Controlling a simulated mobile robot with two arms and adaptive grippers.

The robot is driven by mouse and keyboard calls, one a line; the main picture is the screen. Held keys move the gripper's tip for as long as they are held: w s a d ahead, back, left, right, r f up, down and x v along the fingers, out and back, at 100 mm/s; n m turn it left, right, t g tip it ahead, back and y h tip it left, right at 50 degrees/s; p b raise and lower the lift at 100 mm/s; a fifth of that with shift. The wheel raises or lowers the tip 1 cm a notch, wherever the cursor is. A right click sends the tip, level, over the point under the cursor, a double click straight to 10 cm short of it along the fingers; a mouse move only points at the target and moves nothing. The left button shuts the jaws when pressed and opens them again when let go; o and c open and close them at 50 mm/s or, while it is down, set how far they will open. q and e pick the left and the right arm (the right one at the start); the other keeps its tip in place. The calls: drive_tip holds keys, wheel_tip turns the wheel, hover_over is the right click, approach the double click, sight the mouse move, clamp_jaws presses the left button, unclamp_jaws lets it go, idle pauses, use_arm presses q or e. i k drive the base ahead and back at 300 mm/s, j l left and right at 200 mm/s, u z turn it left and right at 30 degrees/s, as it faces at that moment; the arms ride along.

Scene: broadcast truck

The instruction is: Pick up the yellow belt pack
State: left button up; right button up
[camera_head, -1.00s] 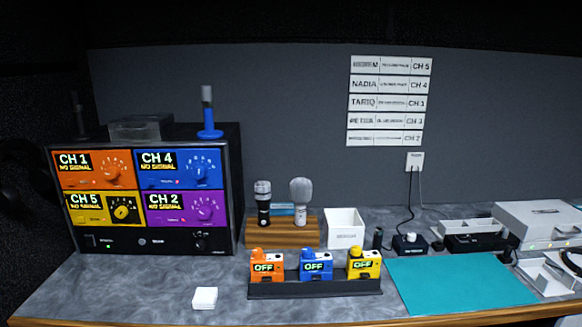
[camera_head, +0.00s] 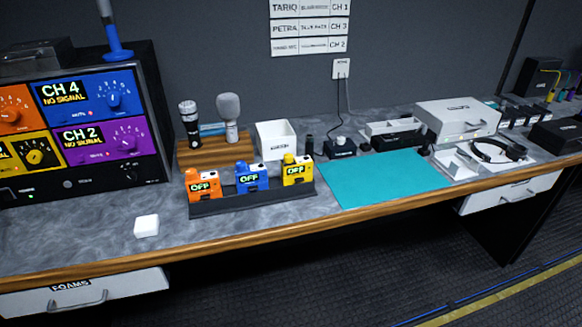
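The yellow belt pack (camera_head: 297,169) stands upright at the right end of a dark holder (camera_head: 238,203) on the grey worktop. Its display reads OFF. A blue belt pack (camera_head: 251,177) stands beside it in the middle, and an orange belt pack (camera_head: 202,186) stands at the left end. Both of these also read OFF. Neither of my grippers shows in the head view.
A teal mat (camera_head: 385,179) lies right of the holder. A white cube (camera_head: 146,225) sits left. The wooden front edge has drawers below.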

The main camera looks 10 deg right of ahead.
sight(301, 166)
drive_tip(key=i+l+u, duration=0.2)
drive_tip(key=l, duration=0.2)
drive_tip(key=i+l+u, duration=0.2)
drive_tip(key=l, duration=0.15)
drive_tip(key=l+u, duration=0.2)
drive_tip(key=l, duration=0.25)
drive_tip(key=i, duration=0.05)
